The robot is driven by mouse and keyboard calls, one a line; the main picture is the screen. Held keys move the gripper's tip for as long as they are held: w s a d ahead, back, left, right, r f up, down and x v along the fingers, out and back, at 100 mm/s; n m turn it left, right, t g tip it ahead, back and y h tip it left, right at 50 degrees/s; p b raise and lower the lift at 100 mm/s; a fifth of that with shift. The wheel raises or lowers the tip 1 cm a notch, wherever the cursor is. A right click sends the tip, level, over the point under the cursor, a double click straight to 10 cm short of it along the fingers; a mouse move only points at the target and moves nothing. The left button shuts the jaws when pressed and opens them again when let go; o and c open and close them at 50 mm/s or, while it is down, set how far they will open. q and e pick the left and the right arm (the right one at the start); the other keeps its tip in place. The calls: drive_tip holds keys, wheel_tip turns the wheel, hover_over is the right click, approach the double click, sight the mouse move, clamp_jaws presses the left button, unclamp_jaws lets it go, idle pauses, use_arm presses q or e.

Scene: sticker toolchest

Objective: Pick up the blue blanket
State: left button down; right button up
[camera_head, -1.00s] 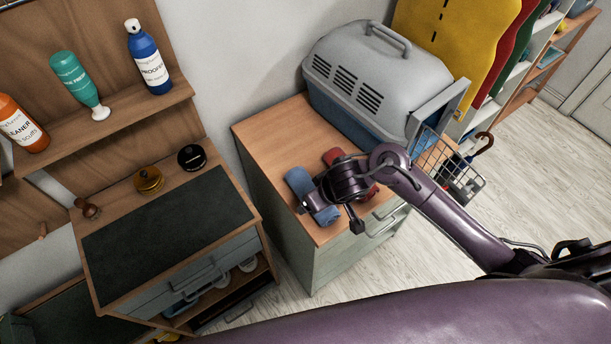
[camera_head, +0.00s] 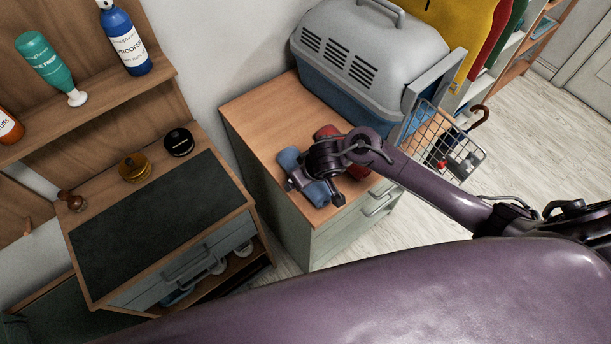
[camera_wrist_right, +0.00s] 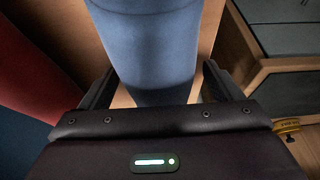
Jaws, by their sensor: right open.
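The blue blanket (camera_head: 288,158) is a rolled bundle on the wooden top of the green cabinet (camera_head: 252,112). My right gripper (camera_head: 318,191) is over its middle and hides part of it. In the right wrist view the blanket (camera_wrist_right: 150,45) runs between the two open fingers of the right gripper (camera_wrist_right: 155,85), with a finger on each side. I cannot tell whether the fingers touch it. My left gripper is not in view.
A red roll (camera_head: 327,133) lies close beside the blanket and shows in the wrist view (camera_wrist_right: 40,65). A grey pet carrier (camera_head: 370,50) stands behind, with a wire basket (camera_head: 450,150) to the right. A dark-topped workbench (camera_head: 155,215) is on the left.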

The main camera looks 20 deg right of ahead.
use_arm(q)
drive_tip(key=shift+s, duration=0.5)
use_arm(e)
drive_tip(key=c, duration=1.1)
